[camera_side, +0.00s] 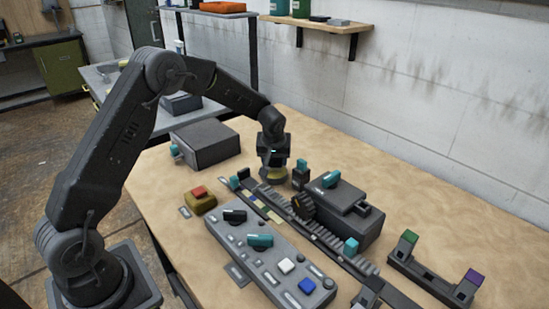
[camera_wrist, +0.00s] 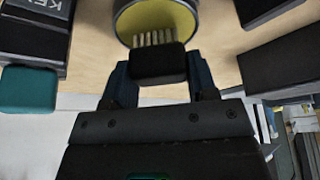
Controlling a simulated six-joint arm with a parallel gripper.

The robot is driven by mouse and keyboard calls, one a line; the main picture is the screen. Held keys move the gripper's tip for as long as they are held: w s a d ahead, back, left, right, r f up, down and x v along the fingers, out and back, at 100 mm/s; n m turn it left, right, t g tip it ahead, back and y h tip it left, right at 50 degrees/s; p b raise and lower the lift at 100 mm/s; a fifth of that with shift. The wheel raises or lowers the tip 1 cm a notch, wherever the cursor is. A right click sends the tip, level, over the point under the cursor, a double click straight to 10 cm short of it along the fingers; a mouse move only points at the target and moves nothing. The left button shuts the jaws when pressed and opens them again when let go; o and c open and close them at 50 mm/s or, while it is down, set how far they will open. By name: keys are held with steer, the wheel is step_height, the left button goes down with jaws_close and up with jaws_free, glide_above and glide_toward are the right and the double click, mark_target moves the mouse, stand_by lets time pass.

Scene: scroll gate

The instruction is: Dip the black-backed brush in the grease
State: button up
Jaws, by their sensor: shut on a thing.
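The black-backed brush (camera_wrist: 158,65) is held between the two fingers of my gripper (camera_wrist: 162,82) in the wrist view, with its pale bristles pointing away from the gripper. The grease (camera_wrist: 160,15) is yellow and fills a round dark tin, partly cut off at the top of the wrist view. The bristles overlap the near edge of the grease; whether they touch it I cannot tell. In the side view my gripper (camera_side: 273,155) points down over the tin, whose yellow grease (camera_side: 273,174) shows just below it. The brush is hard to make out there.
A rack and gear (camera_side: 303,206) with a dark teal-handled box (camera_side: 345,205) stand close to the right. A control panel (camera_side: 268,254) lies in front, beside a red button (camera_side: 199,193). A dark box (camera_side: 205,143) is behind left. A two-post holder (camera_side: 430,275) sits at right.

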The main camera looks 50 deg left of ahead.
mark_target(275, 159)
steer(key=shift+f, duration=0.55)
stand_by(1.1)
steer(key=shift+r, duration=3.6)
steer(key=shift+s+d+f+m, duration=0.15)
steer(key=shift+s+d+m, duration=0.1)
steer(key=shift+d+m, duration=0.1)
steer(key=shift+s+d+f+m+t+h, duration=0.25)
steer(key=shift+s+d+f+m+h, duration=0.3)
steer(key=shift+s+d+m, duration=1.05)
steer(key=shift+s+d+f+m+t+h, duration=0.2)
steer(key=shift+s+d+f+m+h, duration=0.35)
steer(key=shift+s+d+m, duration=1)
steer(key=shift+s+d+f+m+t+h, duration=0.25)
steer(key=shift+s+d+f+m+h, duration=0.55)
steer(key=shift+s+d, duration=1.4)
